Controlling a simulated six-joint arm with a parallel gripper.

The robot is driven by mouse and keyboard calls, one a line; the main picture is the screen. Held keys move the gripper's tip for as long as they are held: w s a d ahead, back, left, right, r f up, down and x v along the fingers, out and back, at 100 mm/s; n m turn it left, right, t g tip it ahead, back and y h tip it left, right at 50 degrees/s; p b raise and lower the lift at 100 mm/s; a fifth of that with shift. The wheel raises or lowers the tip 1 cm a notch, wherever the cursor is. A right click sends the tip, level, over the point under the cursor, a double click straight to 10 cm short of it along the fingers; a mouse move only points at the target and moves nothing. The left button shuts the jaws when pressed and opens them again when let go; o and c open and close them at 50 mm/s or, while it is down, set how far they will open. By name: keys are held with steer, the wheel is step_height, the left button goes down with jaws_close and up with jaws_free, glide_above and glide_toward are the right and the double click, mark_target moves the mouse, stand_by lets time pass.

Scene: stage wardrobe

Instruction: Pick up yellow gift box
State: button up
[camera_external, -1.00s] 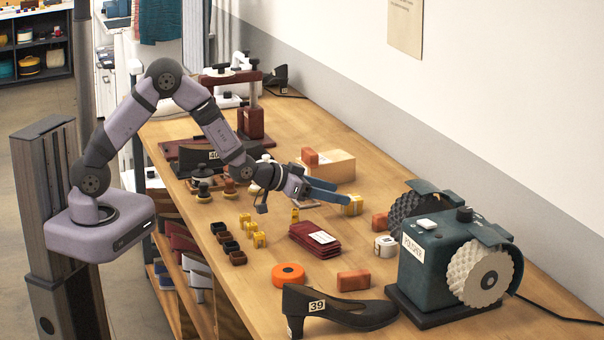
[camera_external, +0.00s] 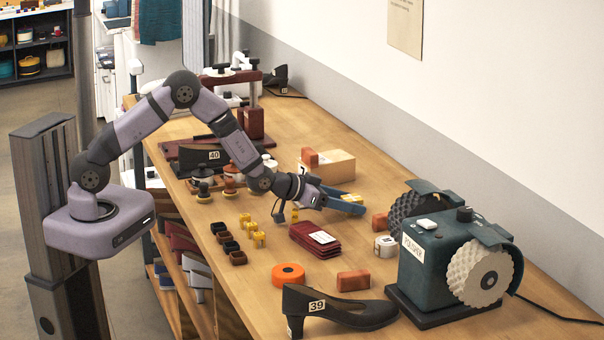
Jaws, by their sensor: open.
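The yellow gift box (camera_external: 355,198) stands on the wooden workbench, to the right of the stack of dark red items. Only a small part of it shows, because the blue fingers cover most of it. My gripper (camera_external: 350,203) is open, with its fingers pointing right and reaching over or around the box. I cannot tell from this angle whether the box lies between the fingers or whether they touch it.
Dark red stacked items (camera_external: 314,239) lie just in front. A tan block (camera_external: 328,168) stands behind the fingers. A brown block (camera_external: 380,221), a white roll (camera_external: 385,246) and a green polisher (camera_external: 436,255) stand right. Several small yellow pieces (camera_external: 259,240) lie left.

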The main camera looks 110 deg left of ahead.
mark_target(348, 198)
steer(key=shift+w+a, duration=0.1)
steer(key=shift+c, duration=0.7)
steer(key=c, duration=1)
step_height(348, 198, up, 10)
steer(key=shift+b, duration=0.9)
